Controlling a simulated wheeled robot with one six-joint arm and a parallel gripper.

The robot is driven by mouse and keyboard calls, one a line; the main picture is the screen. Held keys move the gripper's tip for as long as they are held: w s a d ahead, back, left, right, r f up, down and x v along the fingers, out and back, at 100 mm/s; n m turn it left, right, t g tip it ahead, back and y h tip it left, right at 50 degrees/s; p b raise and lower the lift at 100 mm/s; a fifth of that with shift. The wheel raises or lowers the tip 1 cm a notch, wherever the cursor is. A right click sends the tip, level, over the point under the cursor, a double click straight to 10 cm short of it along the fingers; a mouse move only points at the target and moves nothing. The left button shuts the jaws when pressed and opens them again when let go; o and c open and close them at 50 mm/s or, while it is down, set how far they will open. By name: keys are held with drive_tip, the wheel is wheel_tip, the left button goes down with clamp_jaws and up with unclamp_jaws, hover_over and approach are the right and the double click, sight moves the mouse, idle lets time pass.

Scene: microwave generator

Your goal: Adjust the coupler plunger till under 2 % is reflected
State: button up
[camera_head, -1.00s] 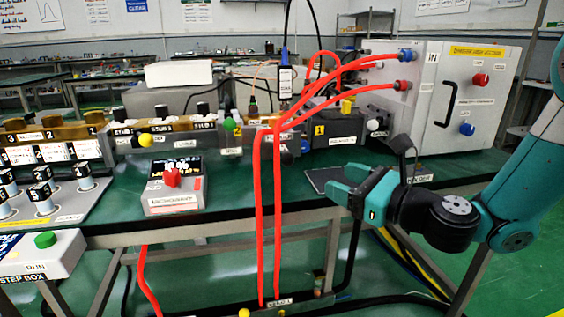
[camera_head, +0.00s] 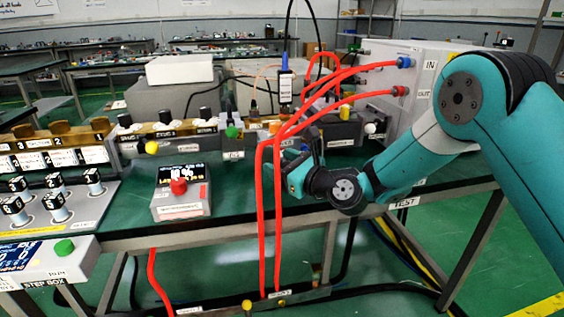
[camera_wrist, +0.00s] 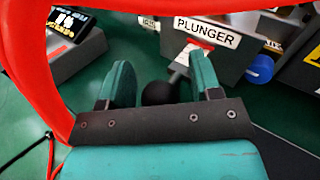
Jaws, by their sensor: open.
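The coupler plunger shows in the wrist view as a black ball knob (camera_wrist: 160,92) on a short grey rod. The rod comes out of a grey block labelled PLUNGER (camera_wrist: 205,34) with a red mark under the label. My gripper (camera_wrist: 165,80) is open, with one teal finger on each side of the knob; I cannot tell whether either touches it. In the head view my gripper (camera_head: 299,172) is beside the red hoses and hides the knob. The meter box (camera_head: 180,203) has a lit screen with a percent figure too small to read surely, and a red button.
Red hoses (camera_head: 263,220) hang just left of my gripper and arch across the wrist view (camera_wrist: 25,75). A white cabinet (camera_head: 405,75) stands behind my arm. A blue knob (camera_wrist: 260,68) is right of the plunger block. The green bench top before the meter is clear.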

drive_tip(key=shift+c, duration=0.4)
clamp_jaws()
drive_tip(key=shift+s+d, duration=0.2)
drive_tip(key=shift+s, duration=0.9)
drive_tip(key=shift+o, duration=0.4)
unclamp_jaws()
drive_tip(key=shift+a, duration=0.1)
drive_tip(key=shift+d, duration=0.2)
drive_tip(key=shift+s+d, duration=0.1)
drive_tip(key=shift+d, duration=0.15)
drive_tip(key=b+v, duration=0.9)
drive_tip(key=v, duration=0.7)
drive_tip(key=shift+s+d+b, duration=0.25)
drive_tip(key=shift+s+b, duration=0.05)
drive_tip(key=shift+b, duration=0.05)
